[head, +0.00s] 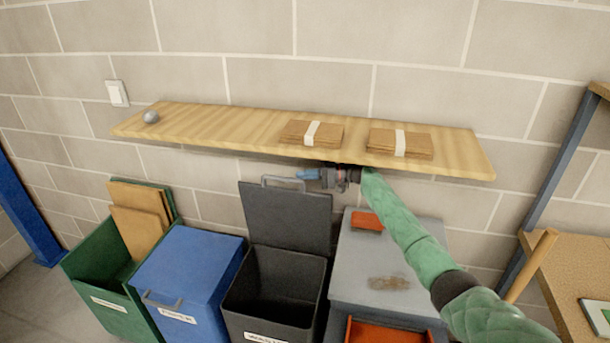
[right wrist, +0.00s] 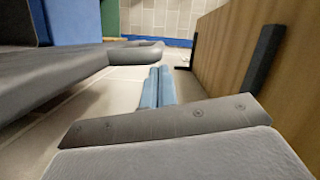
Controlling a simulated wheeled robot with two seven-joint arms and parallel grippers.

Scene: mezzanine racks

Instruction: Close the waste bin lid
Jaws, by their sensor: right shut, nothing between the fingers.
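The dark grey waste bin (head: 275,285) stands open between a blue bin and a grey cabinet. Its lid (head: 290,217) is raised upright near the wall, with a loop handle (head: 283,181) on its top edge. My right gripper (head: 299,174) reaches in from the right under the shelf, its blue fingers shut and empty near the handle's right end. In the right wrist view, the shut fingers (right wrist: 158,72) show beside the handle (right wrist: 135,54), and the lid (right wrist: 50,80) fills the left side. I cannot tell whether they touch. My left gripper is not in view.
A wooden shelf (head: 235,128) with cardboard bundles and a grey ball hangs close above my right gripper; black brackets (right wrist: 262,60) show under it. A closed blue bin (head: 190,265) and a green bin (head: 100,270) holding cardboard stand left. A grey cabinet (head: 350,270) stands right.

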